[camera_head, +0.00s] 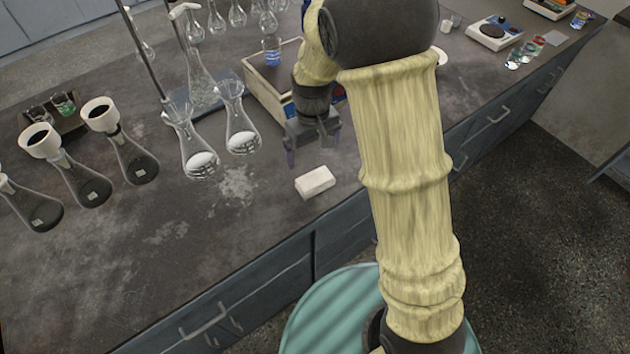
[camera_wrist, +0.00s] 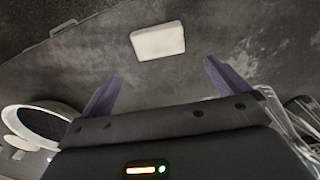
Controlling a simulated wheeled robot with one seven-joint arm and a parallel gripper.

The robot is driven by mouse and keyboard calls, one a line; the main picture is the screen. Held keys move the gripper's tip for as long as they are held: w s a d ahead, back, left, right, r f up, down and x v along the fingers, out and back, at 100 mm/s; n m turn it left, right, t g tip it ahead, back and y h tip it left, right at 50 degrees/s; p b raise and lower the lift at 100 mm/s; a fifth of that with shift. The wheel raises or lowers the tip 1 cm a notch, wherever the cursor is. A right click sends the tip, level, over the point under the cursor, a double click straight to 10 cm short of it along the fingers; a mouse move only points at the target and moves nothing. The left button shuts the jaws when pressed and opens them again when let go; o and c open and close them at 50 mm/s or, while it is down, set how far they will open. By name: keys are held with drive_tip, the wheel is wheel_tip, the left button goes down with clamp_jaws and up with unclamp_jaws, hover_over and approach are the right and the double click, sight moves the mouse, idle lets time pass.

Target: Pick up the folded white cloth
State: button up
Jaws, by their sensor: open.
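The folded white cloth (camera_head: 315,182) is a small flat block lying on the dark bench top near its front edge. It also shows in the wrist view (camera_wrist: 158,41), beyond and between my fingertips. My gripper (camera_head: 314,158) is open and empty, pointing down above the bench, just behind the cloth in the head view. In the wrist view its two purple fingers (camera_wrist: 162,78) are spread wide, and the cloth lies apart from them. Nothing hides the cloth.
Two glass flasks (camera_head: 241,135) with white contents stand left of my gripper. Several dark flasks with white-rimmed tops (camera_head: 130,155) stand farther left. A wooden tray (camera_head: 262,98) is behind my gripper. Bare bench (camera_head: 165,235) lies left of the cloth.

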sight(315, 178)
wheel_tip(315, 178, down, 7)
drive_tip(key=shift+f, duration=0.1)
idle(0.3)
drive_tip(key=shift+s+d+f, duration=0.1)
drive_tip(key=shift+s+f, duration=0.05)
drive_tip(key=shift+f, duration=0.3)
wheel_tip(315, 178, down, 4)
drive_tip(key=shift+d+f+p, duration=0.15)
drive_tip(key=shift+p, duration=0.25)
drive_tip(key=c, duration=0.7)
